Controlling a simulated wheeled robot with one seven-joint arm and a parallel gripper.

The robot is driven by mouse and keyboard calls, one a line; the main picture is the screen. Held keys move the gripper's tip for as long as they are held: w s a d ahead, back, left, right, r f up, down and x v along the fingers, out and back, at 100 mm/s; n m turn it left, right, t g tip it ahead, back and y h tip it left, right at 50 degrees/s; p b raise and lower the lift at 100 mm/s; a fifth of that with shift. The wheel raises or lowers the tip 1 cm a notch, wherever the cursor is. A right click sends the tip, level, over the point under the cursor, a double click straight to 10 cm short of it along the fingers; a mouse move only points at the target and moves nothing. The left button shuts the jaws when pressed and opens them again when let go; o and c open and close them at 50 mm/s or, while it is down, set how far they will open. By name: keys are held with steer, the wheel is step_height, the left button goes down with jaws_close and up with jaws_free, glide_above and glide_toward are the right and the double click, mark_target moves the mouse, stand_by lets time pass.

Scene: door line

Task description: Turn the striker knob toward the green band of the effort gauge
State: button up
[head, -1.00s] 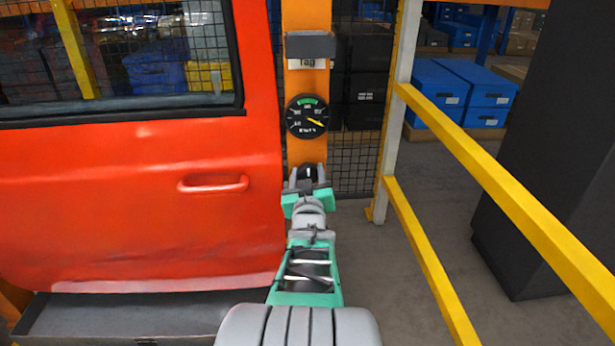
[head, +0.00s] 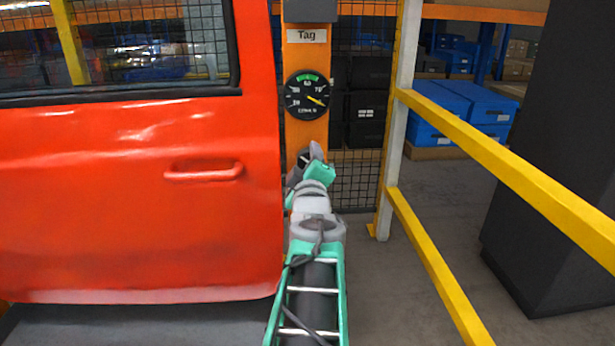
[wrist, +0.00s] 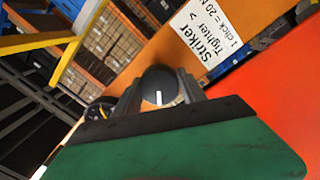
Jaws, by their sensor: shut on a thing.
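The black striker knob (wrist: 158,84) with a white mark sits between the two fingers of my gripper (wrist: 160,92) in the wrist view. The fingers are shut on it, one on each side. In the head view my gripper (head: 310,163) is at the orange post, rolled to a tilt, and mostly covers the knob. The round black effort gauge (head: 306,106) is on the post above it. Its green band (head: 307,78) is at the top of the dial. The yellow needle (head: 316,100) points right and slightly down, away from the green band.
A striker label (wrist: 205,38) reading "Tighter >" is on the post beside the knob. A red vehicle door (head: 130,200) stands close on the left. Yellow rails (head: 500,150) run along the right. A tag plate (head: 307,36) is above the gauge.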

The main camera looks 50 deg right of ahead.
steer(key=shift+n+b, duration=1)
steer(key=shift+b, duration=0.1)
steer(key=shift+r, duration=0.1)
steer(key=o, duration=1.3)
steer(key=shift+o, duration=0.2)
